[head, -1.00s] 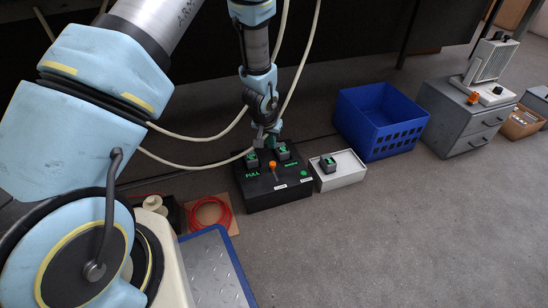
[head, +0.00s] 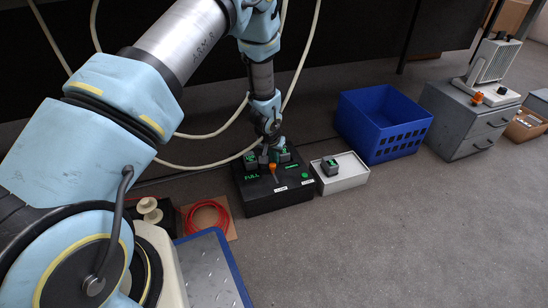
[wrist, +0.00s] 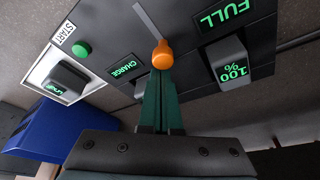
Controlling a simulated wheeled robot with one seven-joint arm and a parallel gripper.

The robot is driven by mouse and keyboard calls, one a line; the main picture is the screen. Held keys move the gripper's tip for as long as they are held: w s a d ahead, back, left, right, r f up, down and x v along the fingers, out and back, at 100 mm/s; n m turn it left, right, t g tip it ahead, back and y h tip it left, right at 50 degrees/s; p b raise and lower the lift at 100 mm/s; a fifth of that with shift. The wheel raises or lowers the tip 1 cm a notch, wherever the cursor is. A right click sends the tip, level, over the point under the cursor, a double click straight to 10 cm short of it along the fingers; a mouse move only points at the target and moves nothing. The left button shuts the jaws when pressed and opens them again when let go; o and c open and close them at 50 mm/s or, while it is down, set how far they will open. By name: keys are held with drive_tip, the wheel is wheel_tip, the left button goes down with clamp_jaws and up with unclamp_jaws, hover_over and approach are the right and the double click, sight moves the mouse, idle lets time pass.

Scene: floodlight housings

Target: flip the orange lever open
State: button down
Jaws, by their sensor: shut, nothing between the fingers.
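An orange-knobbed lever (head: 271,167) stands on top of a black charging box (head: 262,203). In the wrist view, the orange knob (wrist: 162,54) is beside a light slot line and near the CHARGE label. My gripper (wrist: 160,76) is shut and empty. Its dark green fingertips overlap the lower edge of the knob in the wrist view; I cannot tell if they touch it. In the head view, my gripper (head: 268,153) is low over the box, just behind the lever. The lever's base is partly hidden by the knob and fingers in the wrist view.
Battery blocks sit in the box; one display (wrist: 232,68) reads 100%. A white tray (head: 345,180) with another block is on the right, then a blue crate (head: 395,138) and a grey drawer cabinet (head: 462,125) with a floodlight.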

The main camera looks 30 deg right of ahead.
drive_tip(key=s, duration=0.1)
drive_tip(key=s+p, duration=0.1)
drive_tip(key=s, duration=0.1)
drive_tip(key=s+p, duration=0.1)
drive_tip(key=shift+s+a+r, duration=0.15)
drive_tip(key=shift+s+a, duration=0.15)
drive_tip(key=shift+s, duration=0.25)
drive_tip(key=shift+p, duration=0.3)
